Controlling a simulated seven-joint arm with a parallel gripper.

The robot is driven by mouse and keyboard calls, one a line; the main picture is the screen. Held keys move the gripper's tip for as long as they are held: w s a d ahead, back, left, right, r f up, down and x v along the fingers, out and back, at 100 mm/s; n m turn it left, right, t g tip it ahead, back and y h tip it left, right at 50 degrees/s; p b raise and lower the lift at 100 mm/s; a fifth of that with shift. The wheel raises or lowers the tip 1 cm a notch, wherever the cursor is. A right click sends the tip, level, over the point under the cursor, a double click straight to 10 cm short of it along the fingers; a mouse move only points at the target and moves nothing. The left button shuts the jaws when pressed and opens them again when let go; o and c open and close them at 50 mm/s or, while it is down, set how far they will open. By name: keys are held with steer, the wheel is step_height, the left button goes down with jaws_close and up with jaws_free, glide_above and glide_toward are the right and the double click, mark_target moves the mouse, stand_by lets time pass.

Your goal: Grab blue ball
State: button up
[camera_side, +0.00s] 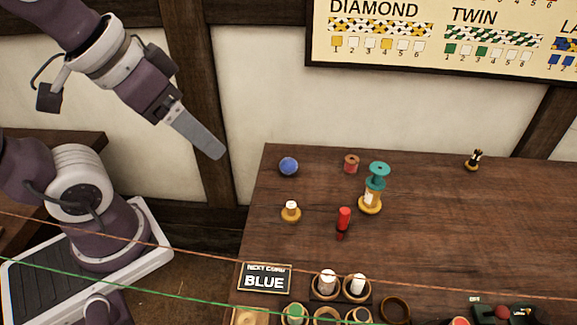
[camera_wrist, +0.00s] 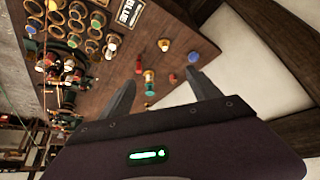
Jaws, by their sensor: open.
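The blue ball (camera_side: 288,166) sits on the wooden table (camera_side: 450,235) near its back left corner. It also shows in the wrist view, as a small blue spot (camera_wrist: 193,57) near the table edge, just above the tip of the right finger. My gripper (camera_side: 217,152) is up and to the left of the ball in the side view, in the air beyond the table's left edge. In the wrist view its two fingers (camera_wrist: 160,82) are spread apart with nothing held between them.
A red-brown spool (camera_side: 351,164), a teal and yellow spool (camera_side: 379,188), a red marker-like piece (camera_side: 343,222) and a small yellow-based pot (camera_side: 291,211) stand near the ball. A "BLUE" sign (camera_side: 264,279) and several round holders are at the front. Table between ball and spool is clear.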

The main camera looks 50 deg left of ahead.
steer(key=w+d+f+n, duration=0.2)
steer(key=w+f, duration=0.1)
steer(key=w, duration=0.8)
steer(key=n+t+y, duration=0.3)
steer(key=n+y, duration=0.2)
glide_above(287, 167)
steer(key=s+d, duration=0.1)
steer(key=d, duration=0.5)
step_height(287, 167, down, 21)
steer(key=s+a+f, duration=0.1)
steer(key=f, duration=0.1)
steer(key=a+f+t+y, duration=0.1)
steer(key=f, duration=0.1)
steer(key=s+a+f+y, duration=0.1)
steer(key=f, duration=0.1)
steer(key=shift+s+a+f+t, duration=0.15)
steer(key=shift+s+a+t, duration=0.15)
steer(key=shift+s, duration=0.05)
steer(key=shift+a+f, duration=0.15)
steer(key=x, duration=0.6)
steer(key=shift+w+a, duration=0.25)
steer(key=shift+w, duration=0.25)
steer(key=c, duration=1.4)
